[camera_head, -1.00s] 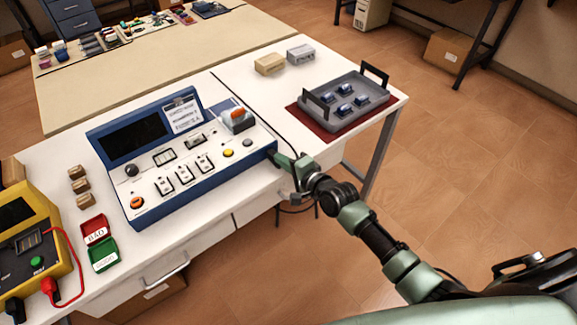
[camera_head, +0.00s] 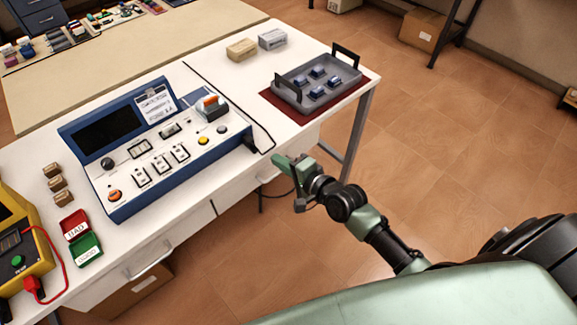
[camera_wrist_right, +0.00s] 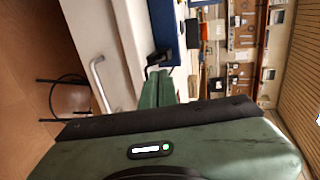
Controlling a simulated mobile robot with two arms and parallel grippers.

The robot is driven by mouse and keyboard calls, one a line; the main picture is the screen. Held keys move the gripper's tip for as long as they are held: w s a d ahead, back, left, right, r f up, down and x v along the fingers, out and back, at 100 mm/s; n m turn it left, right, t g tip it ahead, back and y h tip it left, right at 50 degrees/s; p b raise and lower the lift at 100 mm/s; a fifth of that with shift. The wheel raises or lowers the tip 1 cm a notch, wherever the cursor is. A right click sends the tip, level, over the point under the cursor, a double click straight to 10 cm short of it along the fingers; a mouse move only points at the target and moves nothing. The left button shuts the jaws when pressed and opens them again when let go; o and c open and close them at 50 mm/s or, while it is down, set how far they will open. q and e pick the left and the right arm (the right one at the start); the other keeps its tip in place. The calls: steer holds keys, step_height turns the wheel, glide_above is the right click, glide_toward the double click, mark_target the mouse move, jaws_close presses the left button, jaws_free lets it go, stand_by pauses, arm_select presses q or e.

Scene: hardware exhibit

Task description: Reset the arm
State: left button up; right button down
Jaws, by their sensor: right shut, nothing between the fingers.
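My right gripper (camera_head: 281,161) is shut and empty. In the head view it hangs off the front edge of the white bench, right of the blue test console (camera_head: 150,150) and apart from it. In the right wrist view the closed green fingers (camera_wrist_right: 157,88) point toward the bench, with a dark cable plug close beyond their tips. My left gripper is not in view.
A grey tray (camera_head: 283,91) with several blue parts sits on a dark red mat at the bench's right end. Two small boxes (camera_head: 241,48) stand behind it. A yellow meter (camera_head: 36,250) and red and green bins (camera_head: 87,249) are at left. Floor is free to the right.

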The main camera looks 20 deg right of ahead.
steer(key=s+d+f+n+g+h, duration=0.25)
steer(key=s+f, duration=0.55)
steer(key=f, duration=0.6)
steer(key=s+d+f+n+g+h, duration=0.1)
steer(key=s+d+f+n+g, duration=0.25)
steer(key=s+f, duration=0.75)
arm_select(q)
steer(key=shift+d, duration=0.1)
arm_select(e)
steer(key=s+f+n+g, duration=0.3)
steer(key=s+f+n, duration=0.2)
steer(key=s+f, duration=0.4)
steer(key=s+f+n+g+h, duration=0.1)
steer(key=s+f+n+g, duration=0.2)
steer(key=s+f, duration=0.7)
steer(key=s+n, duration=0.2)
steer(key=s, duration=0.7)
steer(key=shift+a+f+n+g, duration=0.2)
steer(key=shift+f+n+g, duration=0.1)
steer(key=shift+w+h, duration=0.1)
steer(key=shift+h, duration=0.15)
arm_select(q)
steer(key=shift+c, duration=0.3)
